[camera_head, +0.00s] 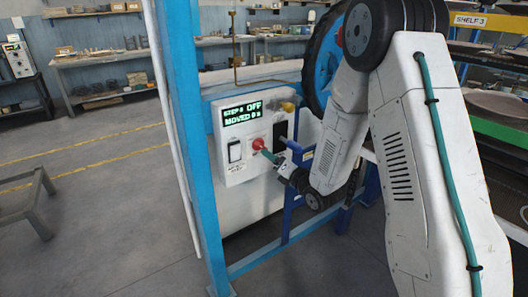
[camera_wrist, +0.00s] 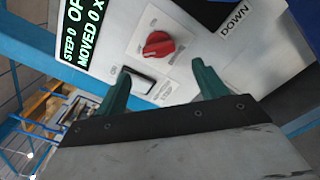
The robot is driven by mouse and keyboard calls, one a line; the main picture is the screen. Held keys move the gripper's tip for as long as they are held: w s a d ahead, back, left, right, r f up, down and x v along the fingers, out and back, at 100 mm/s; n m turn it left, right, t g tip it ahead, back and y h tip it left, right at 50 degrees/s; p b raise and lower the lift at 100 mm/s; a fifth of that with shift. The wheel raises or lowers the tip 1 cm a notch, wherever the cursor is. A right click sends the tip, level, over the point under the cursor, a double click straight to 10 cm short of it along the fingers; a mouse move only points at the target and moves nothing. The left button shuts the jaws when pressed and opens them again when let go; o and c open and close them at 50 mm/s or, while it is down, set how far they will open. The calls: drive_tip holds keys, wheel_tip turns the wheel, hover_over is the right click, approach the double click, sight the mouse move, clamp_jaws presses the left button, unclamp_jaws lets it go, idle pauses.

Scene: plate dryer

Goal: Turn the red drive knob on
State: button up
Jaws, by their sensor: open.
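The red drive knob (camera_head: 258,144) sits on the white control panel (camera_head: 238,172) of the blue-framed machine. In the wrist view the red knob (camera_wrist: 158,44) shows whole, beyond the fingertips and roughly between them. My gripper (camera_head: 275,160) is close to the panel, just below and right of the knob in the head view. In the wrist view my gripper (camera_wrist: 162,75) has its two green fingers spread, with nothing between them. I see no contact with the knob. The green-lettered display (camera_head: 249,112) reads "STEP 0 OFF" and "MOVED 0".
A black rocker switch (camera_head: 235,151) is left of the knob, and it lies near the left finger in the wrist view (camera_wrist: 138,79). A yellow-tipped handle (camera_head: 287,107) sticks out at the panel's upper right. A blue post (camera_head: 190,130) stands left of the panel. Open floor lies further left.

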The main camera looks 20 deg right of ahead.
sight(260, 146)
drive_tip(key=x, duration=0.7)
drive_tip(key=c, duration=1)
